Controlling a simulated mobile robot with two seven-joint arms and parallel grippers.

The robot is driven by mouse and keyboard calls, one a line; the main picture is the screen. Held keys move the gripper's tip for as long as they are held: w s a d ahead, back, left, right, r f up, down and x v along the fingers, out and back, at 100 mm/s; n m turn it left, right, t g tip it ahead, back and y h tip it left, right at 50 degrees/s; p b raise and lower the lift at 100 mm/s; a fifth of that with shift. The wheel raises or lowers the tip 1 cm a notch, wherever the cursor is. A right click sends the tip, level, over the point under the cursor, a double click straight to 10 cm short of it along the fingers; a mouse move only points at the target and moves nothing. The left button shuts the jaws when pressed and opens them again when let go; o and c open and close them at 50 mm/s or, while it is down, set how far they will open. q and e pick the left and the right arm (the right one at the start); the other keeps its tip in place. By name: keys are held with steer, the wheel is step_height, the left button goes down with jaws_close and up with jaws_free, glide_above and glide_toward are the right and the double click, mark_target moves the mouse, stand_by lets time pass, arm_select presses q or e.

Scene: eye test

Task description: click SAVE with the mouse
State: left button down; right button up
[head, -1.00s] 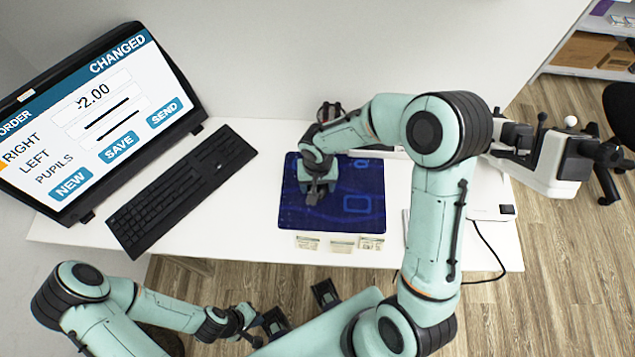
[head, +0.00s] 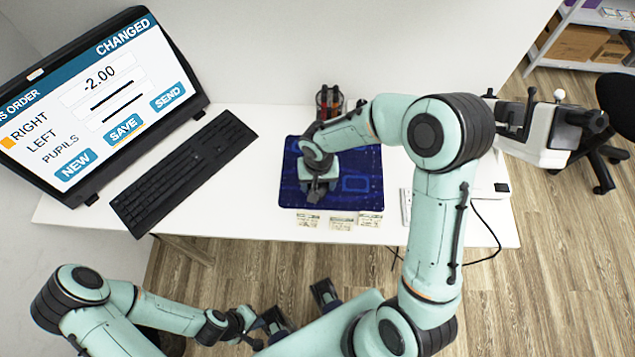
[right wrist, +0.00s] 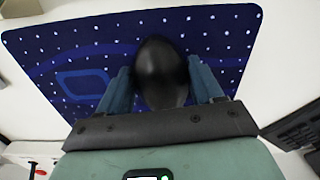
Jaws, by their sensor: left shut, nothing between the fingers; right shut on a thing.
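The monitor (head: 95,105) at the left shows an order page with NEW, SAVE (head: 124,129) and SEND buttons. Its bar reads CHANGED and the RIGHT field reads -2.00. A thin yellowish edge seems to show around SAVE; I cannot make out the pointer. The black mouse (right wrist: 162,75) lies on the dark blue mat (head: 355,196), near its front edge in the head view. My right gripper (head: 315,190) is shut on the mouse, one finger on each side in the right wrist view. My left gripper (head: 256,332) is shut and empty, below the desk's front edge.
A black keyboard (head: 184,172) lies between monitor and mat. Several small pale cards (head: 341,223) lie along the mat's front. A dark holder (head: 328,100) stands behind the mat. A white device (head: 540,135) is at the right. White desk is bare between keyboard and mat.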

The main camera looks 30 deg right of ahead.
steer(key=shift+s, duration=0.1)
steer(key=o, duration=1.2)
steer(key=shift+c, duration=0.2)
step_height(320, 180, up, 13)
steer(key=p, duration=0.1)
steer(key=shift+r, duration=0.2)
